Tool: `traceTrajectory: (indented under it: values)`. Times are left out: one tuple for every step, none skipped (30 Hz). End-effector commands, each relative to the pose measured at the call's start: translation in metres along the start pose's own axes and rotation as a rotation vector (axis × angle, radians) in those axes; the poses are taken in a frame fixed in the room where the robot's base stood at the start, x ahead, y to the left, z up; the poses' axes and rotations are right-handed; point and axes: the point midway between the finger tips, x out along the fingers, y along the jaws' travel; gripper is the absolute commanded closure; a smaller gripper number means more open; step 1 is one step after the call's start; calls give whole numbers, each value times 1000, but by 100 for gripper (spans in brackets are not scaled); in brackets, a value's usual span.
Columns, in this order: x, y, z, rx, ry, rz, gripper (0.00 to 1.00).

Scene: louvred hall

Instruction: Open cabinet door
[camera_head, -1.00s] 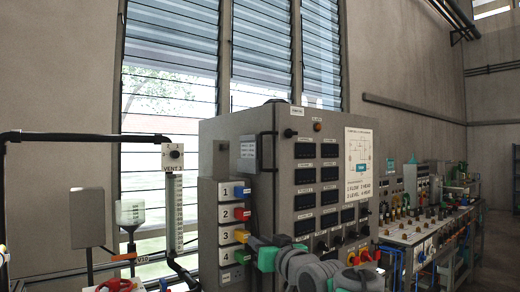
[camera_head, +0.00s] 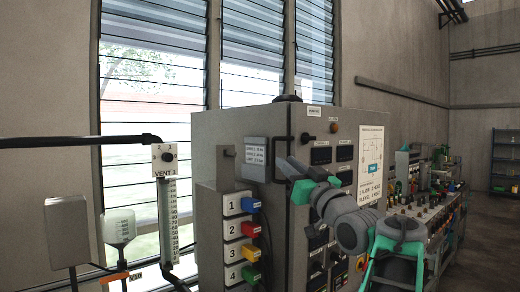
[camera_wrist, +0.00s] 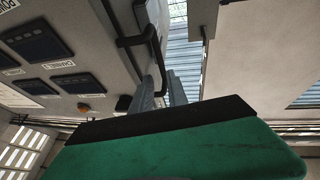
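The grey cabinet (camera_head: 375,115) stands in front of the louvred window, its front panel carrying several dark displays, labels and a diagram sheet. The panel appears to be the door and looks closed. A black bar handle (camera_head: 274,160) sits upright at the panel's left edge; it also shows in the wrist view (camera_wrist: 157,50). My gripper (camera_head: 280,162) is at the handle in the head view. In the wrist view its two grey fingers (camera_wrist: 162,90) are apart, with the handle's bar running down between them. Firm contact is not visible. My arm hides the lower right of the panel.
A numbered block with coloured levers (camera_head: 237,235) stands left of the panel. A vent gauge (camera_head: 167,215) and a grey box (camera_head: 68,225) are further left. A crowded workbench (camera_head: 430,215) lies to the right, with open floor (camera_head: 485,235) beyond.

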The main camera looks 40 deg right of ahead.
Motion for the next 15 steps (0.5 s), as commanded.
traceTrajectory:
  values:
    - [6,-2,-1,2,0,-4,81]
    - [10,-3,-1,4,0,-8,81]
    - [18,-5,-2,6,0,-11,81]
    - [24,-7,-2,6,0,-15,81]
    - [31,-9,-2,8,0,-18,81]
    - [40,-10,-2,9,-1,-19,81]
    - [47,-12,-2,10,-1,-22,81]
    - [53,-12,-2,10,-1,-22,81]
    - [61,-13,-1,11,-1,-23,81]
    - [65,-13,-1,10,-1,-22,81]
    - [70,-13,-1,10,-1,-22,81]
    - [74,-13,0,10,-1,-21,81]
    - [77,-12,0,9,-1,-20,81]
    - [79,-12,0,9,-1,-19,81]
    - [81,-12,1,8,-1,-18,81]
